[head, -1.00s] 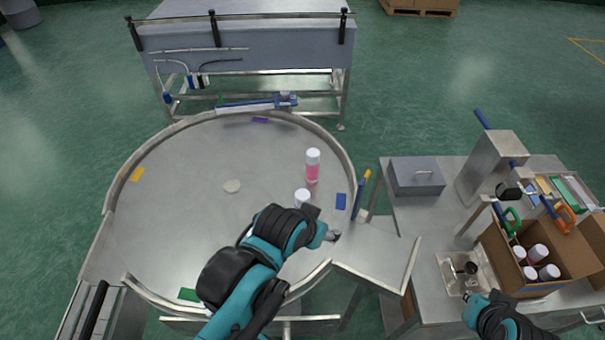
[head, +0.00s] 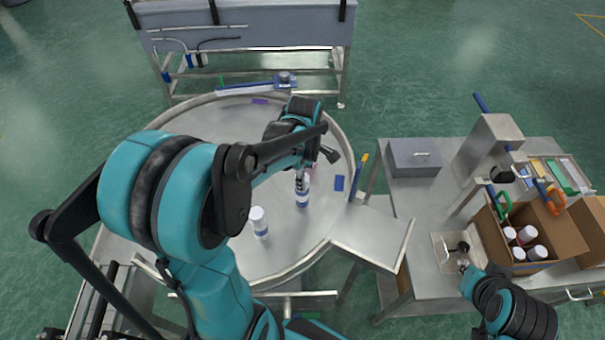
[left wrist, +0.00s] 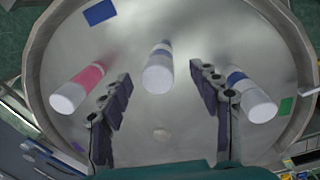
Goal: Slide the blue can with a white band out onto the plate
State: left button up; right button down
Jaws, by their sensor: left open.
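My left gripper (head: 301,180) is open over the round table, pointing down at a white-capped can with blue on its body (head: 302,198). In the left wrist view this can (left wrist: 158,70) stands beyond and between the open fingers (left wrist: 160,90), with a gap on both sides. A second white-capped can with a blue band (head: 259,222) stands to the left; it is outside the fingers in the left wrist view (left wrist: 252,95). The bands are too small to tell apart surely. The metal plate (head: 372,236) adjoins the table's right edge. My right gripper (head: 464,268) is by the side bench; its fingers are unclear.
A pink can (left wrist: 76,86) stands on the other side of the fingers, mostly hidden in the head view. A raised rim (head: 345,140) borders the round table. The bench at right holds a grey box (head: 414,156) and a carton of cans (head: 548,268). The plate is bare.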

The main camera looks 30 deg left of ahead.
aim_at(302, 200)
pick_arm(q)
jog(key=f+n, duration=0.1)
jog(key=a+f+n, duration=0.1)
jog(key=shift+w+a+f+n+g, duration=0.2)
jog(key=shift+w+n+g, duration=0.1)
jog(key=shift+n+g, duration=0.1)
jog(key=shift+f+b, duration=0.65)
jog(key=shift+f, duration=3.2)
jog(key=c, duration=1.4)
